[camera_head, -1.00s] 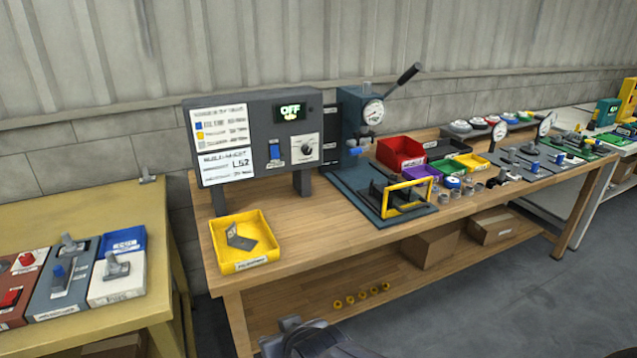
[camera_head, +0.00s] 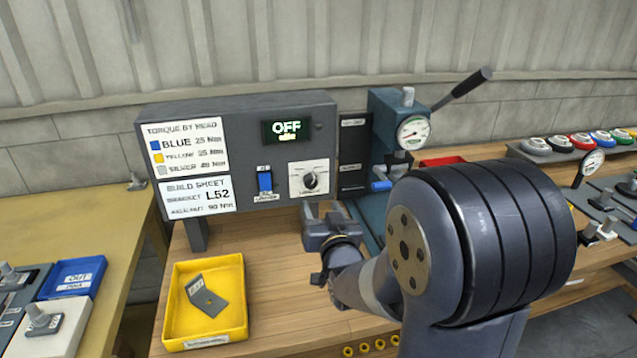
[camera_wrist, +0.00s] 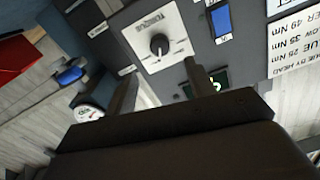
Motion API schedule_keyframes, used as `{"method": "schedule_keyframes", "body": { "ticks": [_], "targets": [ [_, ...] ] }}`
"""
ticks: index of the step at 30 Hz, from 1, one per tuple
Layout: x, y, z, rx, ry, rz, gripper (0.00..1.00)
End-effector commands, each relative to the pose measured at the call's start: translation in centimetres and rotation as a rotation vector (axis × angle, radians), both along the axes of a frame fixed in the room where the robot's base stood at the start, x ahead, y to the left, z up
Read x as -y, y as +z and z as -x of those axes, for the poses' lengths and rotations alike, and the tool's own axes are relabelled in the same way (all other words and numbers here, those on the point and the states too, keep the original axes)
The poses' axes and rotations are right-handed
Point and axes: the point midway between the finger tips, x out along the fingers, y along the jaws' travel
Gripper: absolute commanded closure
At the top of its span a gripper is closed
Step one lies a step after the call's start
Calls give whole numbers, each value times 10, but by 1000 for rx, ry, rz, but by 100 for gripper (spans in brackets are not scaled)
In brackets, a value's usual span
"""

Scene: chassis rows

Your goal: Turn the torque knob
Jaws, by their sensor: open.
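The torque knob (camera_head: 310,180) is a dark round knob on a white dial plate, on the front of the grey control box (camera_head: 240,105). The box's display (camera_head: 287,131) reads OFF in green. My gripper (camera_head: 326,218) is just below and in front of the knob, open and empty. In the wrist view the knob (camera_wrist: 159,44) lies beyond the gap between the two fingertips of my gripper (camera_wrist: 161,72). The fingers look apart from the knob. The knob's pointer direction is too small to tell surely.
A blue switch (camera_head: 265,181) sits left of the knob plate. A sheet on the box lists torque by head: blue 25, yellow 35, silver 49 or similar. A press with a gauge (camera_head: 413,132) stands close on the right. A yellow tray (camera_head: 177,300) with a grey plate sits below.

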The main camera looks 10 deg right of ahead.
Motion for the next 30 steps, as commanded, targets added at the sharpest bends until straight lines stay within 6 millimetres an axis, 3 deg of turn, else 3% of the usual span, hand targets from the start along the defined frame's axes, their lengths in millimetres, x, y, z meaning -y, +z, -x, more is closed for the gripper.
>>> {"method": "schedule_keyframes", "body": {
  "ticks": [9,15,29,30],
  "targets": [
    [0,1,-56,-3,1,0,48],
    [0,0,-82,-3,1,0,48],
    [0,0,-93,-2,0,0,48],
    [0,0,-93,-2,0,0,51]
  ]
}}
